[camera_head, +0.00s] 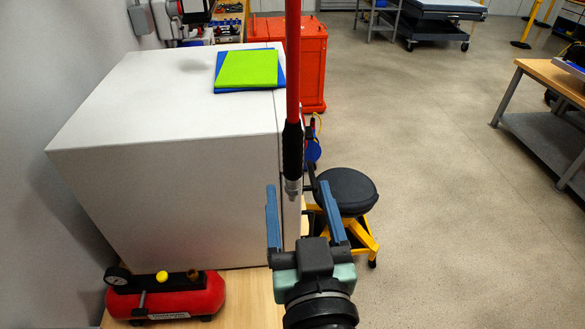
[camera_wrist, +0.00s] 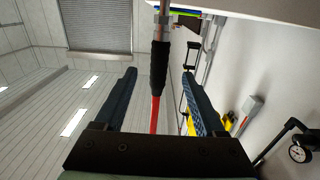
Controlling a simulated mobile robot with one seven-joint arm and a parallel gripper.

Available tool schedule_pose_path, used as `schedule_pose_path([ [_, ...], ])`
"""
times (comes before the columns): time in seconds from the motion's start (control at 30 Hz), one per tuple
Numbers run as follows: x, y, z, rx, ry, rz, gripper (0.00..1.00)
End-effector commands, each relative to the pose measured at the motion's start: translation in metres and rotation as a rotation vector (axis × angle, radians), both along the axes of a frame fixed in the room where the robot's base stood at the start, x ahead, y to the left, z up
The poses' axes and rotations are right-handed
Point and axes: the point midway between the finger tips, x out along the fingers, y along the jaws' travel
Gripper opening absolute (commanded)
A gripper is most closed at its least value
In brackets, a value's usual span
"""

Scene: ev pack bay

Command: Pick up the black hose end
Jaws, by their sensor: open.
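A red hose hangs straight down in the head view. Its lower end is the black hose end (camera_head: 292,150), a black sleeve with a metal fitting (camera_head: 292,188) at the bottom. My gripper (camera_head: 298,186) is open and empty, with its two blue fingers apart. In the head view the metal fitting shows between the fingertips and the black sleeve just above them. In the wrist view the black hose end (camera_wrist: 159,66) shows between the fingers of my gripper (camera_wrist: 159,73), with a gap on each side. How deep it sits between them I cannot tell.
A large white cabinet (camera_head: 160,150) stands close on the left, with a green folder (camera_head: 247,68) on top. A red compressor (camera_head: 165,297) sits on a wooden top at the lower left. A black stool (camera_head: 346,190) stands behind my gripper. Open floor lies to the right.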

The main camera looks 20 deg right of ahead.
Motion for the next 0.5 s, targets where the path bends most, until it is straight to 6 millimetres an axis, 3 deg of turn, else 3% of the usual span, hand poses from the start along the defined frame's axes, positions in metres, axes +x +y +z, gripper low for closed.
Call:
schedule_pose_path([
  [0.5, 0.026, -0.008, -0.005, 0.0, -0.006, -0.002, 0.72],
])
